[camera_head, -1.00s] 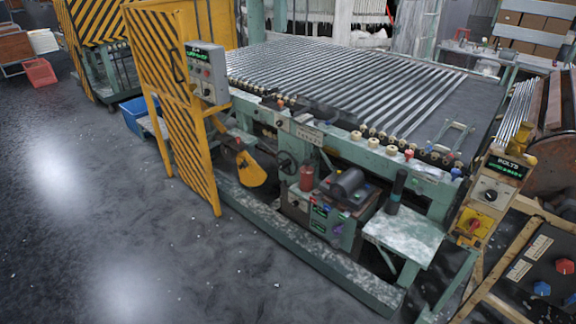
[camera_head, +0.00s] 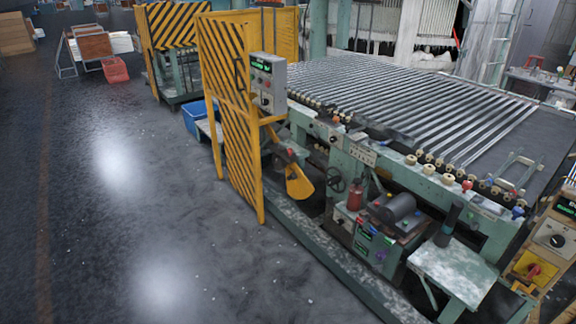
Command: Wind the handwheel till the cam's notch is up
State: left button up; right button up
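Neither of my grippers is in view.
A yellow-black striped guard (camera_head: 231,119) with a grey control box (camera_head: 268,82) stands left of the wheel. A red cylinder (camera_head: 355,195), a motor (camera_head: 393,208) and a small table (camera_head: 451,269) are to its right. Open dark floor (camera_head: 120,220) lies at left.

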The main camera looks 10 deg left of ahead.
aim_at(334, 181)
jog(key=i+j+z, duration=0.1)
jog(key=i+z, duration=0.15)
jog(key=z, duration=0.25)
jog(key=i+j+z, duration=0.2)
jog(key=z, duration=0.25)
jog(key=i+j+z, duration=0.1)
jog(key=i+j, duration=0.5)
jog(key=j, duration=0.15)
jog(key=i+j+z, duration=0.15)
jog(key=i+j, duration=0.4)
jog(key=j, duration=0.3)
jog(key=z, duration=0.05)
